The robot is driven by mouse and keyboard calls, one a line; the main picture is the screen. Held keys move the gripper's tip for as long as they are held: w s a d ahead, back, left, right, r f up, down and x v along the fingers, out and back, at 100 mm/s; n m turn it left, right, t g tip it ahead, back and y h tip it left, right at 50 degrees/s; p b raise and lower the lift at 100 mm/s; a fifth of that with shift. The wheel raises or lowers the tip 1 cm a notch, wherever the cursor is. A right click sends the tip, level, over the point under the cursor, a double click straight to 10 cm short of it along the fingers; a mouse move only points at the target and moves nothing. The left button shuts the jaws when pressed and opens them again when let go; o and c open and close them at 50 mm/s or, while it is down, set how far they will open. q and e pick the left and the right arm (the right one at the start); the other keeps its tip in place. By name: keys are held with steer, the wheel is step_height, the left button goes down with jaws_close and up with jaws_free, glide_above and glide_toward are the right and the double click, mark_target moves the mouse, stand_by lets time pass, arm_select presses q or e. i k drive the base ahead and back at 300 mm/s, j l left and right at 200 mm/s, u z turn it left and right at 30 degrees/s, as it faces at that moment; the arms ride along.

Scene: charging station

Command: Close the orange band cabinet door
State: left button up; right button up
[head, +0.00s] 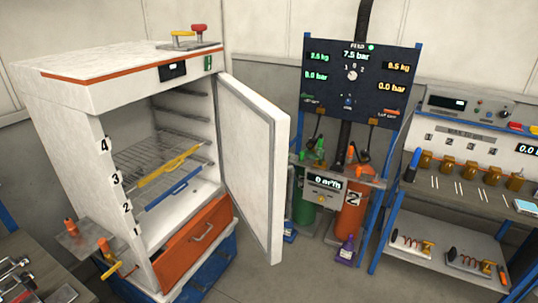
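The white cabinet (62,125) with an orange band (120,70) along its top stands at the left in the head view. Its white door (257,160) is hinged on the right side and stands wide open, swung out toward the right front. Inside, wire shelves show, with a yellow-edged shelf (168,167) and a blue-edged one below. An orange drawer (197,240) sits under the opening and looks shut. Neither of my grippers is in view.
A gauge board (357,85) with green and orange cylinders (351,215) stands right of the door. A blue-framed bench (455,215) is at the far right. A workbench with tools (30,280) is at lower left. Grey floor (310,275) is clear in front of the door.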

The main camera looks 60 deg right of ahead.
mark_target(254, 133)
steer(key=l+z, duration=0.1)
steer(key=l, duration=0.9)
steer(key=l+z, duration=0.15)
steer(key=l, duration=0.9)
steer(key=i+l+z, duration=0.1)
steer(key=l, duration=0.9)
